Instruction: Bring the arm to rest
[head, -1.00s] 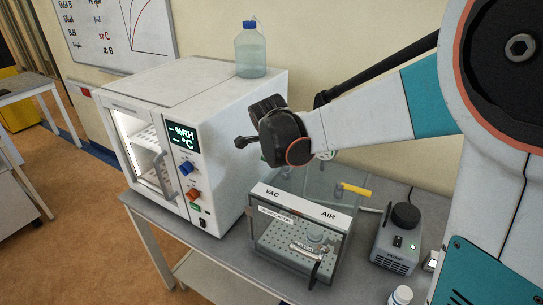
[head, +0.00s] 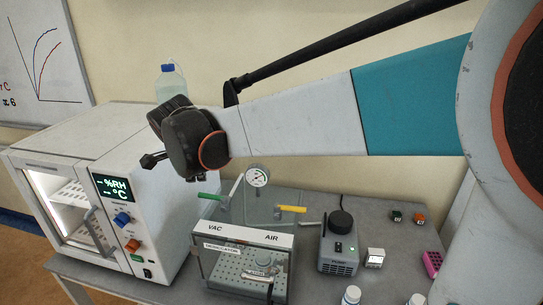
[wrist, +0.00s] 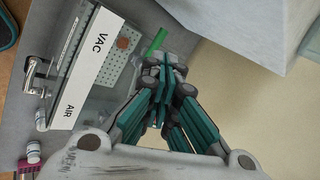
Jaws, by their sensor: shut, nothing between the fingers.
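My gripper (wrist: 165,75) shows in the wrist view with its teal fingers closed together and nothing between them. It hangs above the bench beside the clear vacuum box. In the head view my white and teal arm crosses the upper right, and its dark wrist joint is in front of the white chamber's right side.
A white chamber (head: 150,170) with a lit display stands at left, a bottle (head: 171,84) on top. The clear vacuum box (head: 240,238), labelled VAC and AIR, has a gauge (head: 257,176) behind it. A pump (head: 339,250), small vials and a pink rack (head: 432,262) stand to its right.

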